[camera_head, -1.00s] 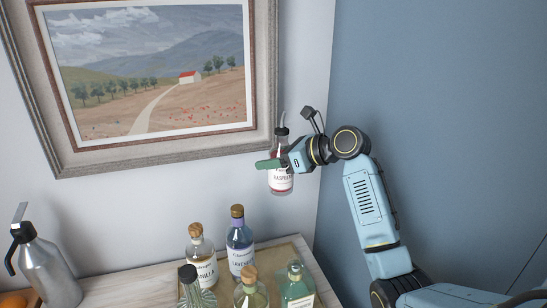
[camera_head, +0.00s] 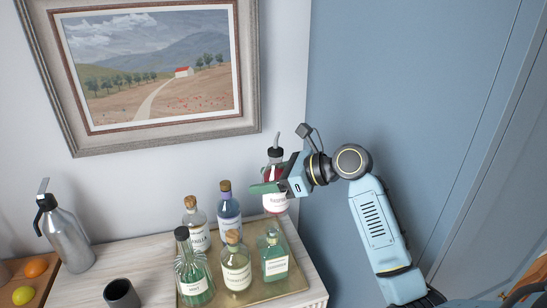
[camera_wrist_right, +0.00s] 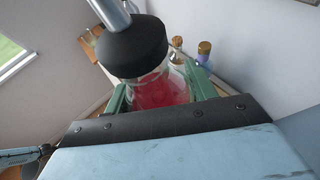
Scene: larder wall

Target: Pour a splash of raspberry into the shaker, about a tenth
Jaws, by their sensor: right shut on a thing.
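The raspberry bottle (camera_head: 279,204) holds red liquid and has a dark cap and a metal spout. It is upright beside the back right of the tray in the head view. My right gripper (camera_head: 268,186) is shut around it from the right. In the right wrist view the bottle (camera_wrist_right: 158,92) sits between the green fingers. I cannot tell whether its base touches anything. A dark grey open cup (camera_head: 121,293) stands at the bottom left of the head view, cut by the edge; I cannot tell if this is the shaker. My left gripper is not in view.
A gold tray (camera_head: 262,292) holds several corked bottles, including lavender (camera_head: 229,210) and mint (camera_head: 192,270), close to the raspberry bottle. A metal siphon (camera_head: 66,236) stands at the left. A wooden board (camera_head: 45,284) holds fruit. Wall and framed painting (camera_head: 155,75) are behind.

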